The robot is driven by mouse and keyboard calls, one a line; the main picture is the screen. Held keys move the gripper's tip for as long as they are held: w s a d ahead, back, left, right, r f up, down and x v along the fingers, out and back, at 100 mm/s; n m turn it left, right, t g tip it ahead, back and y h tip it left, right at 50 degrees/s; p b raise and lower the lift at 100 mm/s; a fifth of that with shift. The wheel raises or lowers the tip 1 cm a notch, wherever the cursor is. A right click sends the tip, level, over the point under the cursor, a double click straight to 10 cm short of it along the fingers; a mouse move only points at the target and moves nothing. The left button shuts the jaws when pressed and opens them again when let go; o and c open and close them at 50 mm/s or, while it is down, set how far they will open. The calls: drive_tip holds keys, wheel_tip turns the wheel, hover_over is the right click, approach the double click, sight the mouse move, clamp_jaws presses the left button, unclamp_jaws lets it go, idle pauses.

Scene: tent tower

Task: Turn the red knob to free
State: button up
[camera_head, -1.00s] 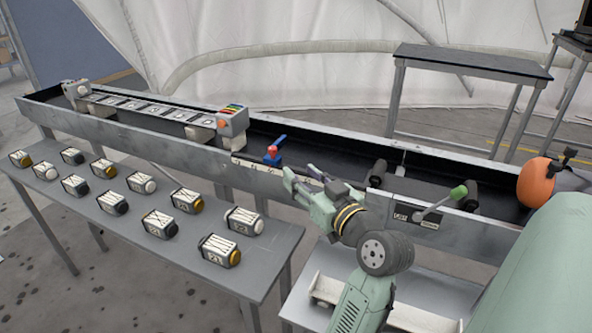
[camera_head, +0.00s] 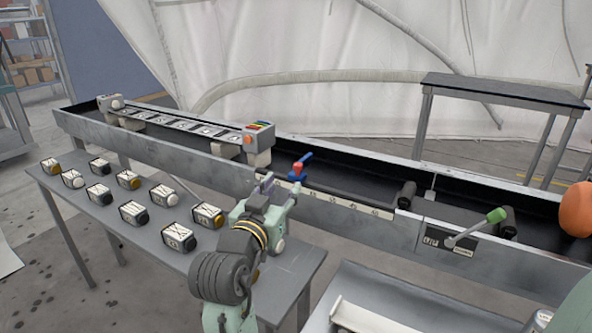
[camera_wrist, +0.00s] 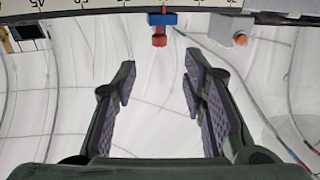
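The red knob (camera_head: 298,168) sits on a blue block (camera_head: 300,176) with a blue lever, on the near wall of the long grey trough (camera_head: 345,205). The knob also shows at the top of the wrist view (camera_wrist: 159,40), below its blue block (camera_wrist: 163,19). My gripper (camera_head: 280,190) is in front of the trough, just below and left of the knob in the head view. Its two fingers (camera_wrist: 159,78) are spread wide with nothing between them. The knob is beyond the fingertips, in line with the gap, and appears apart from them.
A numbered scale strip (camera_head: 345,205) runs along the wall right of the knob. A box with an orange button (camera_head: 247,140) stands left of it. A green-ended lever (camera_head: 496,215) is at right. Several labelled blocks (camera_head: 133,212) stand on the low table at left.

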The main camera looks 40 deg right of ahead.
sight(296, 168)
drive_tip(key=p+x, duration=0.2)
drive_tip(key=x, duration=0.8)
drive_tip(key=shift+c, duration=0.4)
clamp_jaws()
